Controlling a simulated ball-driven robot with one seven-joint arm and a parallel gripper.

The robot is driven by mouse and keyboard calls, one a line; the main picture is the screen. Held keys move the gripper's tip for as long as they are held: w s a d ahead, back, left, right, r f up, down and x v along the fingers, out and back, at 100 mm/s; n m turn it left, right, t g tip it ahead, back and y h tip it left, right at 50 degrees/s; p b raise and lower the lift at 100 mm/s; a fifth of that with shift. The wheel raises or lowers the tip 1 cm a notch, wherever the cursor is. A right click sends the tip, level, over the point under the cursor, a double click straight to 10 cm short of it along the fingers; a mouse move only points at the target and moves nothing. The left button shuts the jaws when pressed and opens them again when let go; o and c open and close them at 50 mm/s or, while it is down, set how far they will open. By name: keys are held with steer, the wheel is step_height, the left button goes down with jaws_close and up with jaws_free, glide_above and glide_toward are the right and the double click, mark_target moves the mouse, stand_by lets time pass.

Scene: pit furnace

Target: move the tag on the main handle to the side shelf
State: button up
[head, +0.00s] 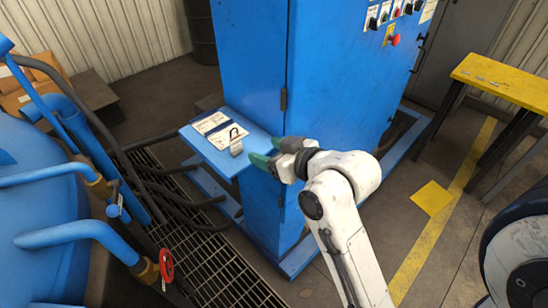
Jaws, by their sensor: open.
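The side shelf (220,163) is a blue plate on the left side of the blue cabinet (340,65). A small pale grey tag-like piece with a black loop (236,143) stands on it near the front right edge; I cannot tell for certain that it is the tag. My gripper (268,152) is at the shelf's right edge, just right of this piece. Its green-tipped fingers are apart, with nothing seen between them. A dark handle (421,40) shows at the cabinet front's right edge; I cannot tell whether it is the main handle, and I see no tag on it.
An open booklet (211,123) lies on the shelf's back part. Blue pipes with a red valve wheel (166,265) and dark hoses (180,195) are at the left, over a floor grating (215,265).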

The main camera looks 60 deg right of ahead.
steer(key=s+a+f+n+g+y, duration=0.1)
steer(key=s+a+f+g+y, duration=0.15)
steer(key=a+f, duration=0.35)
steer(key=s+a+f+g+y, duration=0.1)
steer(key=s+a+f+g, duration=0.15)
steer(key=f, duration=0.55)
steer(key=s+a+f+n+g, duration=0.1)
steer(key=s+a+f+g, duration=0.3)
steer(key=s, duration=0.6)
step_height(320, 180, down, 4)
steer(key=g, duration=0.2)
steer(key=shift+r+g, duration=0.15)
steer(key=shift+g, duration=0.25)
steer(key=shift+w+a+f+b, duration=0.1)
steer(key=shift+f+b, duration=0.7)
